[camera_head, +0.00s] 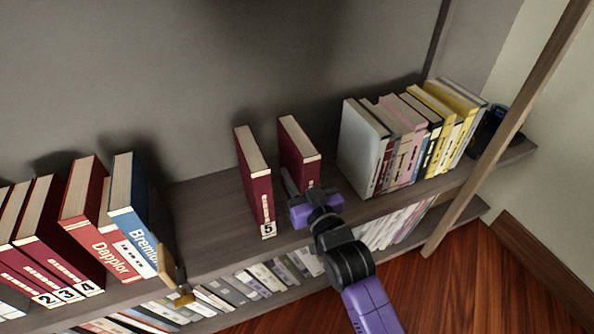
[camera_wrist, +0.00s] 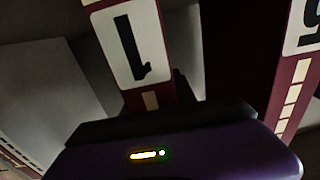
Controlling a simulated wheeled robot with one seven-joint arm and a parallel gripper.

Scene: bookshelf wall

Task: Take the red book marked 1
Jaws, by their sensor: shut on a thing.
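The red book marked 1 (camera_head: 298,150) stands upright on the shelf, with a clear gap on each side. Its spine label is hidden behind my gripper in the head view. In the wrist view the book (camera_wrist: 133,45) shows its white label with a black 1, upside down, close in front of the purple gripper body. My gripper (camera_head: 293,187) is at the lower part of the spine, shut on this book. The fingertips are mostly hidden.
A red book marked 5 (camera_head: 255,180) stands just left, also seen in the wrist view (camera_wrist: 302,60). A row of light and yellow books (camera_head: 362,150) stands to the right. A blue book (camera_head: 135,210) and red books (camera_head: 60,235) stand far left. A wooden post (camera_head: 510,125) rises at right.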

